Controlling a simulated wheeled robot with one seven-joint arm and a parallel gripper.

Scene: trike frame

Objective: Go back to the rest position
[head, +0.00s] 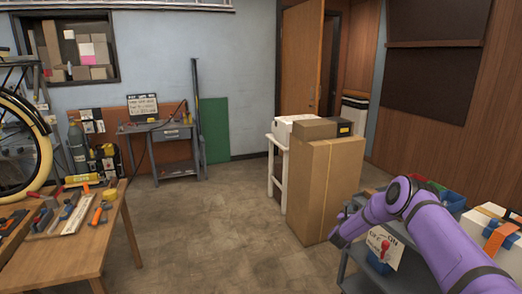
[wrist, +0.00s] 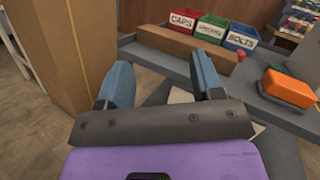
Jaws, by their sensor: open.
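My gripper (wrist: 160,88) shows in the wrist view with its two blue-grey fingers spread apart and nothing between them. It hangs over the edge of a grey cart (wrist: 155,47), beside a tall cardboard box. In the head view my purple arm reaches in from the lower right over the cart (head: 352,284); the fingertips are hidden there.
Red, green and blue bins (wrist: 183,23) stand on the cart, near an orange item (wrist: 289,87). A tall cardboard box (head: 325,190) stands left of the cart. A wooden table (head: 65,250) with tools is at left. The middle floor (head: 215,235) is clear.

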